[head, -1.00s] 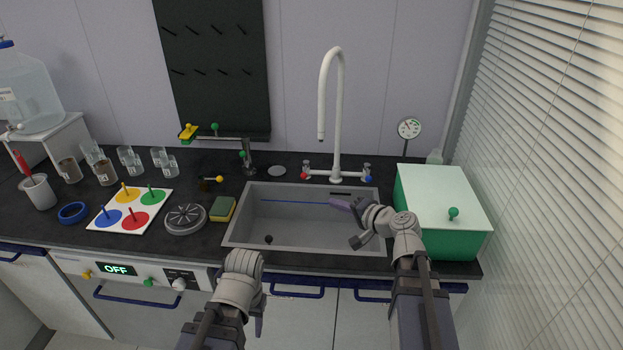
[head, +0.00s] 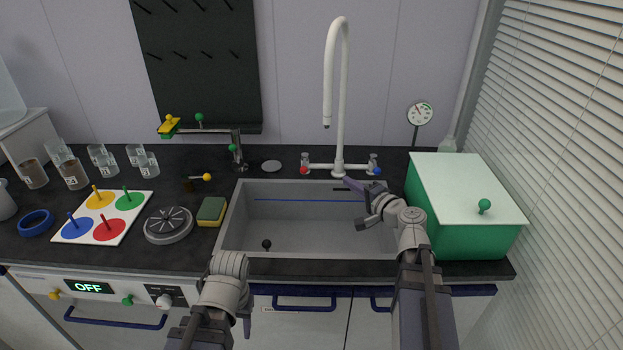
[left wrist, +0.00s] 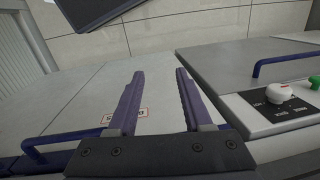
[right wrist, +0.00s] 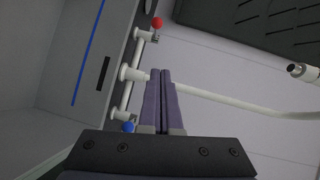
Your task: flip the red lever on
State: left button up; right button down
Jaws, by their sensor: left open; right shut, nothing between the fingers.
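The red lever (head: 304,170) is the red-tipped handle on the left end of the white faucet (head: 339,168) behind the sink. It also shows in the right wrist view (right wrist: 157,23), near the top. A blue-tipped handle (head: 376,171) is on the faucet's right end. My right gripper (head: 347,181) is shut and empty, over the sink's back edge near the faucet base, to the right of the red lever and apart from it. In the right wrist view its fingertips (right wrist: 160,72) overlap the faucet pipe. My left gripper (left wrist: 160,73) is open and empty in front of the counter, low down.
The grey sink (head: 300,240) lies below the right arm. A green box (head: 465,235) with a pale lid stands close to the right arm. A jointed stand (head: 238,150) with a yellow-green end is left of the faucet. The tall spout (head: 329,90) rises above the base.

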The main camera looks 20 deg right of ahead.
pick_arm(q)
jog(key=shift+w+a+f+b, duration=0.15)
jog(key=shift+w+f+b, duration=0.2)
jog(key=shift+f, duration=0.35)
pick_arm(e)
jog(key=shift+w+a+f, duration=0.15)
jog(key=shift+w+f, duration=0.25)
jog(key=shift+f, duration=0.3)
jog(key=b, duration=0.2)
send_near(304, 163)
jog(key=w, duration=0.2)
pick_arm(q)
jog(key=shift+f, duration=1.05)
pick_arm(e)
jog(key=shift+w+a+f, duration=0.3)
jog(key=shift+a+f, duration=0.15)
jog(key=shift+f, duration=0.15)
